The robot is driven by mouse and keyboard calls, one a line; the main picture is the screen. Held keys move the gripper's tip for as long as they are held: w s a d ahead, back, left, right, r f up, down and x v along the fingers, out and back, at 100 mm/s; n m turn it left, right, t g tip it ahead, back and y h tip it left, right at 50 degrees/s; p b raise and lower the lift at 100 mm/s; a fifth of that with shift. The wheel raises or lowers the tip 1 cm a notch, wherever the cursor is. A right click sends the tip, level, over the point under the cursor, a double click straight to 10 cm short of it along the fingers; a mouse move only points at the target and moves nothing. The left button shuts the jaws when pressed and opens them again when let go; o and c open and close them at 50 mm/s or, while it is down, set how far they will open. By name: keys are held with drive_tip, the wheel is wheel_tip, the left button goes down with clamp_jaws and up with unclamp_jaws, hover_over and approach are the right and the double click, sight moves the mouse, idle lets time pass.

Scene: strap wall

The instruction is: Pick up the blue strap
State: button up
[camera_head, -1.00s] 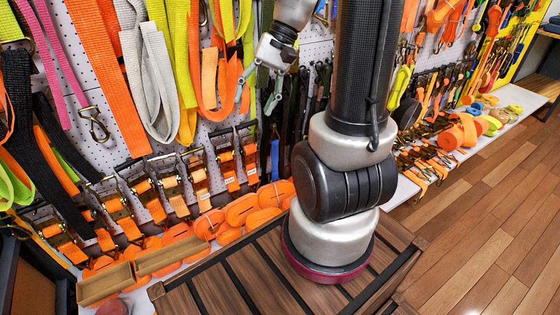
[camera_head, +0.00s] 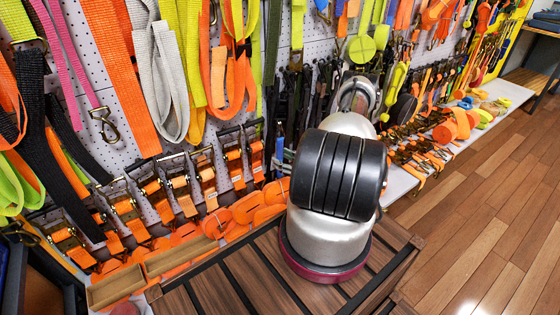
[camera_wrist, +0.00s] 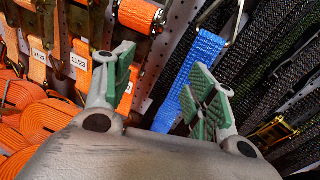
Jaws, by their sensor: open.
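The blue strap (camera_wrist: 203,62) hangs from a metal piece in the wrist view, its lower end slanting down between my fingers, closer to the right one. It also shows as a thin blue strip (camera_head: 280,148) on the wall in the head view, just left of my arm. My gripper (camera_wrist: 166,92) is open, its green-padded fingers spread apart. The right finger hides part of the strap's edge; I cannot tell whether they touch. In the head view my gripper is hidden behind my arm.
Black straps (camera_wrist: 272,55) hang close to the right of the blue strap. An orange ratchet strap (camera_wrist: 142,14) hangs to its left. Orange coils (camera_wrist: 40,122) lie at lower left. The perforated wall (camera_head: 90,60) is densely hung; the wooden floor (camera_head: 480,190) at right is clear.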

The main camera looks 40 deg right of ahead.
sight(279, 157)
drive_tip(key=s+d+f+m+h, duration=0.3)
drive_tip(key=f+m+h, duration=0.15)
drive_tip(key=f, duration=0.35)
drive_tip(key=w, duration=0.7)
drive_tip(key=shift+d, duration=0.2)
drive_tip(key=shift+h, duration=0.25)
clamp_jaws()
